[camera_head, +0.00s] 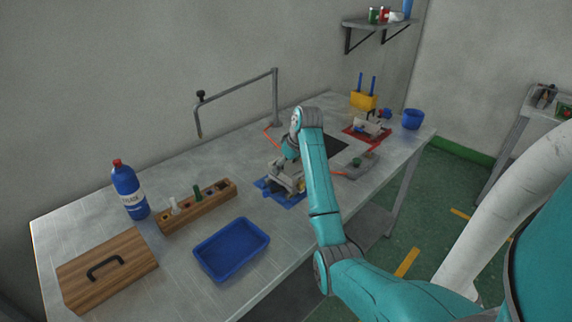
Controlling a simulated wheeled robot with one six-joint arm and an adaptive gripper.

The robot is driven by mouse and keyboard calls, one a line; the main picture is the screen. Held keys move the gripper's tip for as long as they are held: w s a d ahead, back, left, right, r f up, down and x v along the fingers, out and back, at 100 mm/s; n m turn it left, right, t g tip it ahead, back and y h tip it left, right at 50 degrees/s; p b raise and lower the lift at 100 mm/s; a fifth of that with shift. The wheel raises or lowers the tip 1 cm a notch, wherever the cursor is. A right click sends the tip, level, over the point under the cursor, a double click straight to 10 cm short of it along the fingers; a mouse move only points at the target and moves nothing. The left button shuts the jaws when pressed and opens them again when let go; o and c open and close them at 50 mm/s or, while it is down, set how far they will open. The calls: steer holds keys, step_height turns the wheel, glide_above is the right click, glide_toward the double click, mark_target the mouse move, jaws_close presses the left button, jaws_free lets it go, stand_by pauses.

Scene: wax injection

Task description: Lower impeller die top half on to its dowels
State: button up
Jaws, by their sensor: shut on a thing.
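My gripper (288,168) is over the blue mat (291,203) near the middle of the metal bench. It is shut on a grey block, which looks like the die top half (285,179). The block is at or just above the mat. The lower half and the dowels cannot be made out at this size, and my arm covers the right side. I cannot tell whether the held block touches anything below it.
A blue tray (231,249), a wooden rack (196,206), a bottle (129,189) and a wooden lid (107,269) stand to the left. A grey plate (363,168) and a red mat (354,138) lie right of my arm. A bent pipe (238,88) rises behind.

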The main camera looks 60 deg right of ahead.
steer(key=shift+f, duration=0.1)
steer(key=o, duration=1.6)
steer(key=shift+f, duration=0.1)
